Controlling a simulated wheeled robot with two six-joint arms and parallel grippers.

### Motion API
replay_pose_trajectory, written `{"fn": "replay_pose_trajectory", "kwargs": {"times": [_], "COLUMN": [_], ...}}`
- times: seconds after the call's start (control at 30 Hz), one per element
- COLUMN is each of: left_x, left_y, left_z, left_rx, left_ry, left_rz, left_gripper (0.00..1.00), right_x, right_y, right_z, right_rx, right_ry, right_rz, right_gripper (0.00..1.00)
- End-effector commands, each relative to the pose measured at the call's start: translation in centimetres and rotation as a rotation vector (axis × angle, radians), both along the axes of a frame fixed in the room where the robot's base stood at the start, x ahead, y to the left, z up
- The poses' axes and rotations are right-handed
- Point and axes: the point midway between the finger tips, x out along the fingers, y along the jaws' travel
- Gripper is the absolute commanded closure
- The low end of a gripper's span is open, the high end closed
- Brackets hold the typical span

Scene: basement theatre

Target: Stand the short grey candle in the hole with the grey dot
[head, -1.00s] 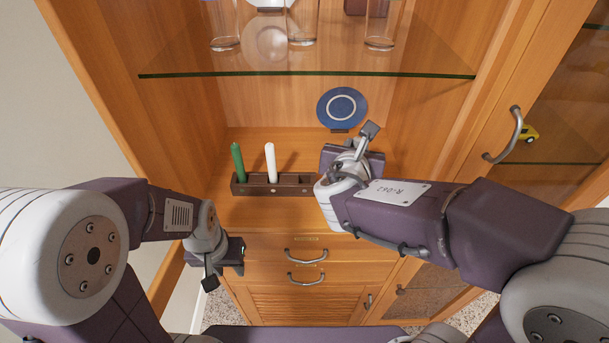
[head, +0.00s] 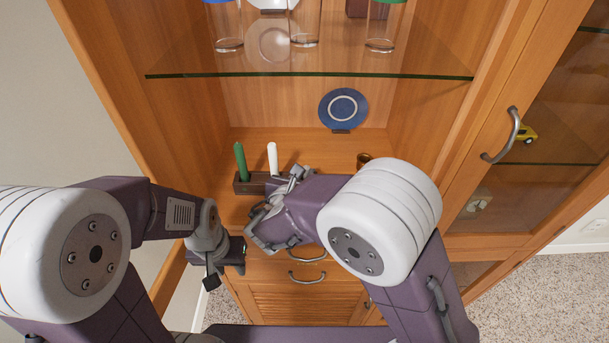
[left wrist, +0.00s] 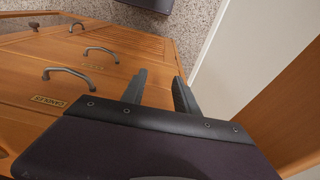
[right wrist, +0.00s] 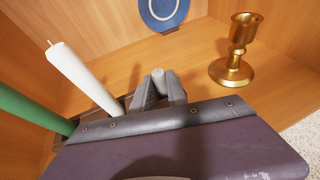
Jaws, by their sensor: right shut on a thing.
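The dark wooden candle rack (head: 244,188) stands on the cabinet floor, with a tall green candle (head: 240,160) and a white candle (head: 272,158) upright in it. Both candles also show in the right wrist view, white (right wrist: 85,78) and green (right wrist: 32,110). My right gripper (right wrist: 160,88) is shut on the short grey candle (right wrist: 157,75), of which only the top shows between the fingers. It is just right of the white candle, over or near the rack's right part. The grey dot and its hole are hidden by my right arm. My left gripper (left wrist: 160,80) is open and empty before the drawers.
A brass candlestick (right wrist: 236,55) stands to the right of my right gripper. A blue plate (head: 343,108) stands at the back. A glass shelf (head: 310,75) with glasses hangs above. Drawers with handles (head: 307,276) are below; the cabinet's side walls bound the space.

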Motion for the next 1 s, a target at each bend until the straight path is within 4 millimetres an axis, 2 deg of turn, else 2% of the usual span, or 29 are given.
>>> {"fn": "replay_pose_trajectory", "kwargs": {"times": [0.37, 0.4, 0.47, 0.8, 0.87, 1.0], "left_x": [0.0, 0.0, 0.0, 0.0, 0.0, 0.0], "left_y": [0.0, 0.0, 0.0, 0.0, 0.0, 0.0], "left_z": [-0.5, -0.3, -0.3, 0.2, 0.0, -0.2], "left_rx": [0.0, 0.0, 0.0, 0.0, 0.0, 0.0], "left_ry": [0.0, 0.0, 0.0, 0.0, 0.0, 0.0], "left_rz": [0.0, 0.0, 0.0, 0.0, 0.0, 0.0], "left_gripper": [0.64, 0.64, 0.64, 0.64, 0.64, 0.64], "right_x": [0.0, 0.0, 0.0, 0.0, -0.5, -3.0], "right_y": [0.0, 0.0, 0.0, 0.0, 0.2, 0.9], "right_z": [-0.7, -0.6, -0.5, 0.0, 0.0, 1.0], "right_rx": [0.0, 0.0, 0.0, 0.0, 0.002, 0.003], "right_ry": [-0.001, -0.001, 0.0, 0.0, -0.002, -0.002], "right_rz": [0.001, 0.001, 0.001, 0.001, 0.002, 0.005], "right_gripper": [1.0, 0.73, 0.6, 0.6, 0.6, 0.6]}}
